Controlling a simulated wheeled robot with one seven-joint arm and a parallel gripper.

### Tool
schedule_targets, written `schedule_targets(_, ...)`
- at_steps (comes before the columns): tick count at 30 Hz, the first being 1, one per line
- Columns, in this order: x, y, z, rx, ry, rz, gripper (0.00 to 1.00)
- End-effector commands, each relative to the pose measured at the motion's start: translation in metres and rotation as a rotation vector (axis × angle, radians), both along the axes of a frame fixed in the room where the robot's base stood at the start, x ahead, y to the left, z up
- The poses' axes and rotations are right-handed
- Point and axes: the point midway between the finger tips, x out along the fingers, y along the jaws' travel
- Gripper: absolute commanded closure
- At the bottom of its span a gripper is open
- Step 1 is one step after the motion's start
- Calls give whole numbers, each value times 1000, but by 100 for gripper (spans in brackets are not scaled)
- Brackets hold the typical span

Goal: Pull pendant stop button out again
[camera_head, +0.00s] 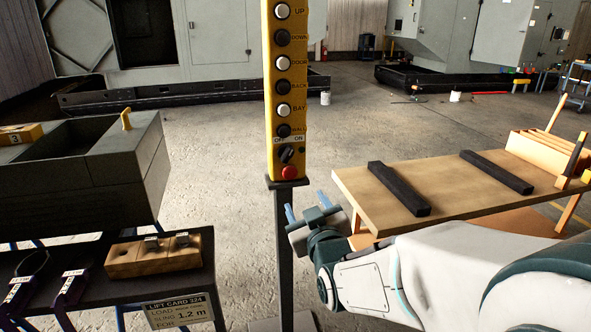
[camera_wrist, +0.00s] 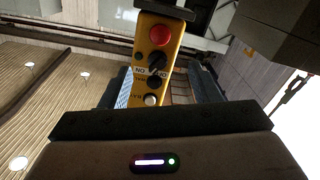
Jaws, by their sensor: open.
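The yellow pendant (camera_head: 270,110) stands upright on a dark post, with a column of white and black buttons. Its red stop button (camera_head: 289,172) is at the bottom, below a black OFF/ON selector (camera_head: 287,154). My gripper (camera_head: 304,212) is open and empty, just right of the post and a little below the red button. In the wrist view the pendant appears upside down, with the red stop button (camera_wrist: 160,36) near the top and the black selector (camera_wrist: 157,61) under it. My gripper's fingers (camera_wrist: 160,90) show at either side of the pendant, apart from the red button.
A wooden table (camera_head: 440,185) with two black bars stands at the right. A dark bench (camera_head: 165,285) at the left holds a wooden block (camera_head: 160,255) and a lift card (camera_head: 180,310). A grey box (camera_head: 75,180) stands behind it. The floor around the post is open.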

Motion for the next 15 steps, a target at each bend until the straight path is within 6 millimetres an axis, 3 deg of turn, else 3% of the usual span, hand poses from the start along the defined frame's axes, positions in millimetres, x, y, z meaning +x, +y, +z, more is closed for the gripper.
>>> schedule_targets(15,15,5,5,4,5,5,44)
